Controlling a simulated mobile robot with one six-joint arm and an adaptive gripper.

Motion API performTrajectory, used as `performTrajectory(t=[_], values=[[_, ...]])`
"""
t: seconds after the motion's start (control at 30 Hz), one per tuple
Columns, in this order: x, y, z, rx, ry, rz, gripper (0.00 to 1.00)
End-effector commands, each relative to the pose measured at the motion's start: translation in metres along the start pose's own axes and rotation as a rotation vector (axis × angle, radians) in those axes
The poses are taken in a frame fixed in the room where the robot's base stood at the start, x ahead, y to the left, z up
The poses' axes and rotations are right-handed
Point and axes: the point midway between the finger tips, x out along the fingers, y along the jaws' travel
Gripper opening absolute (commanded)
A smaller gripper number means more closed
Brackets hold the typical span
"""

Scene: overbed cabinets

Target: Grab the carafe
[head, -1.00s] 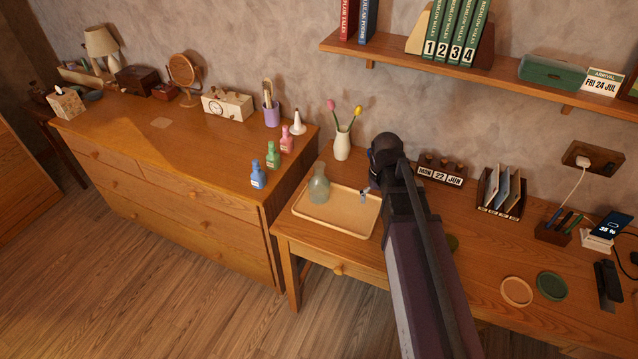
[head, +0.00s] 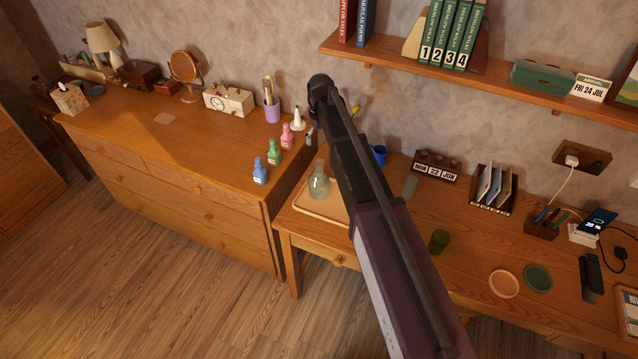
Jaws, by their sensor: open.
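The carafe (head: 318,184) is a clear greenish glass vessel with a round body and a narrow neck. It stands upright on the left part of a light wooden tray (head: 312,208) on the desk. My arm crosses the picture from the lower right and hides the tray's right part. Only a small part of my gripper (head: 310,135) shows below the arm's far end, just above the carafe's neck in the picture. It is open, and the carafe stands apart from it. Most of the gripper is hidden.
Blue, green and pink bottles (head: 274,153) and a white cone (head: 298,119) stand on the dresser's right end, left of my gripper. A blue mug (head: 378,155) and a dark green glass (head: 438,240) stand right of my arm. A shelf (head: 460,75) overhangs the desk.

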Motion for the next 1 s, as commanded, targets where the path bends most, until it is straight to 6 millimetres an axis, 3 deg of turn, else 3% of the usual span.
performTrajectory(t=[0.27,1.0], values=[[0.009,0.000,0.000,0.000,0.000,0.000,0.96],[0.066,-0.002,0.000,-0.001,0.000,0.000,0.96]])
